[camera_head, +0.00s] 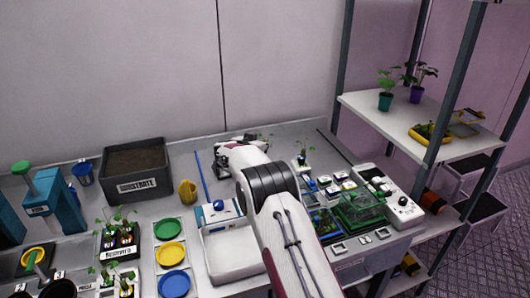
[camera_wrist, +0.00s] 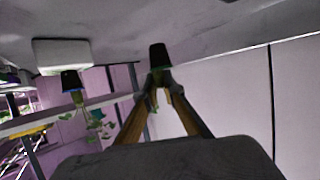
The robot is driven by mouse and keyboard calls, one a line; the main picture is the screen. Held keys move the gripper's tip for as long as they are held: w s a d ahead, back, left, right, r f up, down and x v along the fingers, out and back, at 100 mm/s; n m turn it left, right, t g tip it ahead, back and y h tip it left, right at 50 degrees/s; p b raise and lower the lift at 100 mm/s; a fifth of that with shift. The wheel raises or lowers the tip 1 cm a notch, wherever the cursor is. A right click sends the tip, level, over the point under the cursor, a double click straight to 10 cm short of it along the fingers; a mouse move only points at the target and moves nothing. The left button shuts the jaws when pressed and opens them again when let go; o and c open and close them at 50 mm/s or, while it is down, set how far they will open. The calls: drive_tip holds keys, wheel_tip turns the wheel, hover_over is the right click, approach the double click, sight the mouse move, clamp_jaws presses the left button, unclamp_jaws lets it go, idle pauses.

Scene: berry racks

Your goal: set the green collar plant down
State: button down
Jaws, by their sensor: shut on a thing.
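My gripper (camera_wrist: 160,82) is shut on a small dark plant pot (camera_wrist: 159,56), which hangs between the fingertips in the wrist view. A little green leaf shows between the fingers below it. In the head view my gripper (camera_head: 240,155) is over the back of the bench, mostly behind my own wrist, and the held pot is hidden there. In the wrist view, which is turned over, the pot is close to the grey bench surface (camera_wrist: 215,45); I cannot tell whether it touches.
Another potted plant (camera_head: 302,160) stands on a white block right of my gripper; its dark pot (camera_wrist: 71,81) shows in the wrist view. A shelf (camera_head: 380,117) with plants is at right.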

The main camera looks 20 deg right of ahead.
drive_tip(key=shift+f, duration=1.7)
drive_tip(key=shift+f, duration=0.15)
drive_tip(key=c, duration=2.2)
unclamp_jaws()
drive_tip(key=shift+o, duration=0.2)
drive_tip(key=shift+r, duration=0.2)
drive_tip(key=v, duration=1.2)
drive_tip(key=shift+f, duration=0.15)
drive_tip(key=shift+a, duration=0.1)
